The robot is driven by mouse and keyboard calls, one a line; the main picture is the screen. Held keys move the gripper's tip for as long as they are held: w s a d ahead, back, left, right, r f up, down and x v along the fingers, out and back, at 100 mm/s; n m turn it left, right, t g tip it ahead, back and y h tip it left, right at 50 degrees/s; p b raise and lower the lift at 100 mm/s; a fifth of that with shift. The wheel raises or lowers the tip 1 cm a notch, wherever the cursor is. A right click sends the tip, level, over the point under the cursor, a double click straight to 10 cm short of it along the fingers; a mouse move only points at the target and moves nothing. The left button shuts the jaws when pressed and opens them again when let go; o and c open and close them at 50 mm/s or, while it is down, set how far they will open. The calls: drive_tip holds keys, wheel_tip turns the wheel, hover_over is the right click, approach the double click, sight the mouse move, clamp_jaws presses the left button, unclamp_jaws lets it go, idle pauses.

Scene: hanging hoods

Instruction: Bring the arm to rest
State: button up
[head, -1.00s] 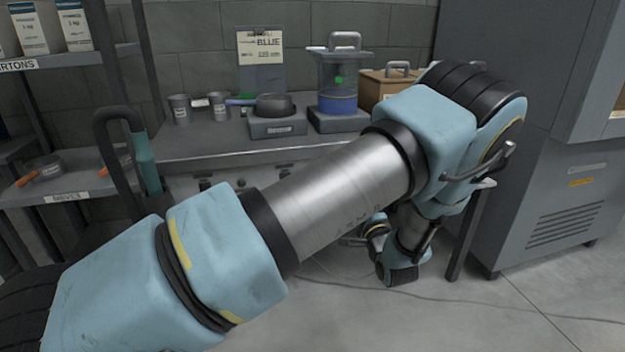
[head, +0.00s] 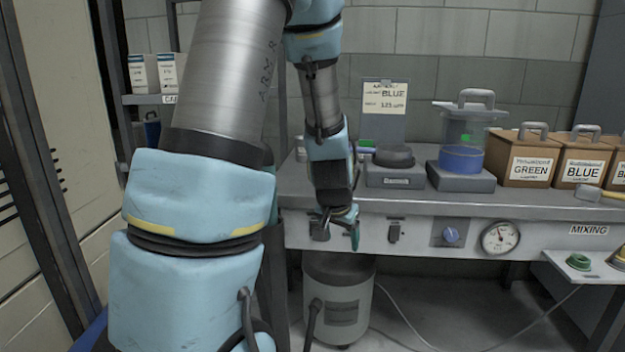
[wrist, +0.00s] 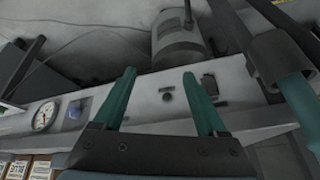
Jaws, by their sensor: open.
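My arm rises through the left of the head view, bends out of the top of the picture and comes back down in front of the bench. My gripper (head: 340,229) hangs at its end, before the bench's front panel. In the wrist view my gripper (wrist: 162,74) shows two teal fingers spread apart with nothing between them. The bench's front panel (wrist: 145,98) lies beyond the fingertips; I cannot tell how wide the gap to it is.
The bench (head: 420,204) carries a clear container with blue contents (head: 461,158), labelled boxes (head: 533,168) and a dark pan (head: 394,156). A gauge (head: 500,238) is on its front. A grey canister (head: 338,297) stands below. A shelf post (head: 50,170) is at left.

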drive_tip(key=s+a+r+n+g+y, duration=0.25)
drive_tip(key=s+a+n, duration=0.25)
drive_tip(key=s+a, duration=0.7)
wheel_tip(320, 180, up, 15)
drive_tip(key=a+g+p, duration=0.1)
drive_tip(key=p, duration=1.3)
drive_tip(key=shift+h+p, duration=0.3)
drive_tip(key=shift+h, duration=0.15)
drive_tip(key=shift+r, duration=0.1)
